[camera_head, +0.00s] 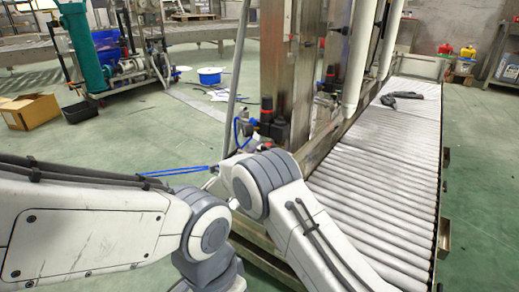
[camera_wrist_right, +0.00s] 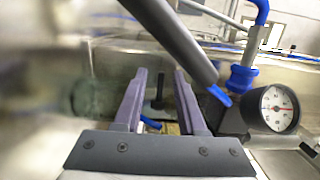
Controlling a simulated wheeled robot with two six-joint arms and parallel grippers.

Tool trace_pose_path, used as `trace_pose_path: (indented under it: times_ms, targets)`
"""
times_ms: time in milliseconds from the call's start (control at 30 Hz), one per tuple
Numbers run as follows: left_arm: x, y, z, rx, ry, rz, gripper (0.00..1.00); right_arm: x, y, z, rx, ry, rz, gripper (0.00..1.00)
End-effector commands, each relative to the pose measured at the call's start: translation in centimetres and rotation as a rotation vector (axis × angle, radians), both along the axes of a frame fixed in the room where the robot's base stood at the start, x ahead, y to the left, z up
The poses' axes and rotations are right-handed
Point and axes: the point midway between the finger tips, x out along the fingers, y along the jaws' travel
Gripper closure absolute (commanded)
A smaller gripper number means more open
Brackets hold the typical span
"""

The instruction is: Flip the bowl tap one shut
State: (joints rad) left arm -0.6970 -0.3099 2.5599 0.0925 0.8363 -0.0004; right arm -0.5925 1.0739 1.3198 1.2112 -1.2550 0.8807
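My right gripper (camera_wrist_right: 160,72) shows in the right wrist view with its two purple fingers apart. A dark upright stem with a wider foot (camera_wrist_right: 158,95) stands in the gap between the fingers, apart from both as far as I can see. A small blue piece (camera_wrist_right: 151,123) lies lower in the gap. A grey bar with a blue tip (camera_wrist_right: 221,96) slants down close to the right finger. I cannot tell which of these parts is bowl tap one.
A round pressure gauge (camera_wrist_right: 273,108) and a blue hose fitting (camera_wrist_right: 241,78) are close to the right finger. In the head view a steel frame (camera_head: 287,70) stands beside the roller conveyor (camera_head: 385,165). A dark object (camera_head: 400,97) lies on the rollers.

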Motion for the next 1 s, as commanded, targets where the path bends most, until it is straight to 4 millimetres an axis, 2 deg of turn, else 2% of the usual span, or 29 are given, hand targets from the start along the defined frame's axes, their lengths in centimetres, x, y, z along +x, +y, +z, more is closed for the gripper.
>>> trace_pose_path:
  times_ms: [267, 367, 400, 633, 1000]
  targets:
    - [-0.01, 0.0, -0.02, 0.0, 0.0, 0.0, 1.0, 0.14, -0.52, 0.03, 0.0, 0.0, -0.003, 0.6]
    - [-0.01, 0.0, -0.02, 0.0, 0.0, 0.0, 1.0, 0.14, -0.52, 0.04, 0.0, 0.0, -0.003, 0.94]
    - [-0.01, 0.0, -0.02, 0.0, 0.0, 0.0, 1.0, 0.14, -0.5, 0.04, 0.0, 0.0, -0.003, 1.0]
    - [0.0, 0.0, 0.0, 0.0, 0.0, 0.0, 1.0, 0.21, -0.37, 0.04, -0.001, -0.002, -0.013, 1.0]
    - [-0.01, 0.0, 0.09, 0.0, 0.0, 0.0, 1.0, 0.57, -0.41, 0.09, -0.001, -0.002, -0.135, 1.0]
